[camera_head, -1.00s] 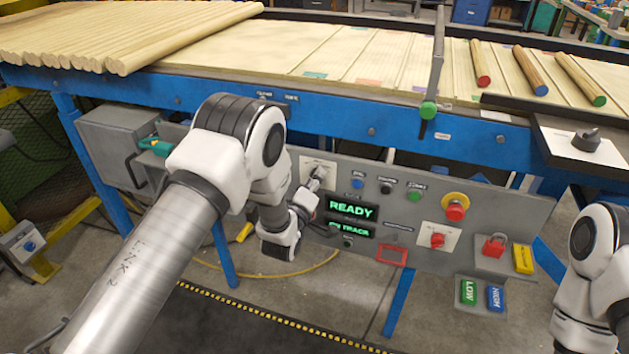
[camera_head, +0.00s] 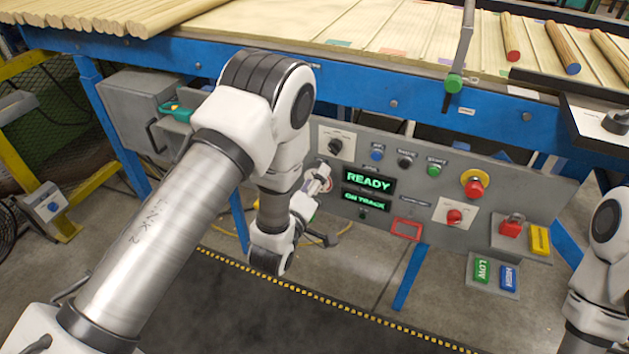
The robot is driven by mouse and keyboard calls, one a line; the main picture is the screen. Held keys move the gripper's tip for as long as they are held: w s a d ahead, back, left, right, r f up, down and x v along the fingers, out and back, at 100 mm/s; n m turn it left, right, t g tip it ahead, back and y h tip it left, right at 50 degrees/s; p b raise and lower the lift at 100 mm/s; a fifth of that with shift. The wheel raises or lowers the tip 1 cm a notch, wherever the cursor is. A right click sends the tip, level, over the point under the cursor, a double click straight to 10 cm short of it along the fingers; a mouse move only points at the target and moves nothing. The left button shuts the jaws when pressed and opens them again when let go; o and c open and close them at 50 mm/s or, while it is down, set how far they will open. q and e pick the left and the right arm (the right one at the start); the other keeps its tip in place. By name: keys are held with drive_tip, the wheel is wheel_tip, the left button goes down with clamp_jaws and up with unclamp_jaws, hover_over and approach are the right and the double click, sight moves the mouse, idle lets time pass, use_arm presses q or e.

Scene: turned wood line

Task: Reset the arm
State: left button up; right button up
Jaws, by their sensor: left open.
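My left arm (camera_head: 165,235) comes in from the lower left and bends down in front of the control panel. Its gripper (camera_head: 322,178) is open and empty, just below and apart from the black selector knob (camera_head: 335,146) on its white plate. The gripper is small here and partly hidden by my wrist. Part of my right arm (camera_head: 605,250) shows at the right edge; its gripper is out of view.
Above runs a blue-framed conveyor (camera_head: 380,96) with wooden rods. The floor in front is clear.

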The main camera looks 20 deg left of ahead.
use_arm(q)
drive_tip(key=shift+s, duration=0.35)
drive_tip(key=s+a+f+m+g+p, duration=0.1)
drive_tip(key=s+f+m+g+p, duration=0.2)
drive_tip(key=s+g, duration=0.3)
drive_tip(key=s+a+f+m+g+p, duration=0.1)
drive_tip(key=s+f+m+g+p, duration=0.3)
drive_tip(key=s, duration=1.2)
drive_tip(key=s+a+f+m+g+p, duration=0.2)
drive_tip(key=s+f+m+g+p, duration=0.1)
drive_tip(key=s+g, duration=0.5)
drive_tip(key=s+f+m, duration=0.1)
drive_tip(key=s+f, duration=0.1)
drive_tip(key=s, duration=0.1)
drive_tip(key=shift+s+f+p, duration=0.3)
drive_tip(key=shift+p, duration=0.1)
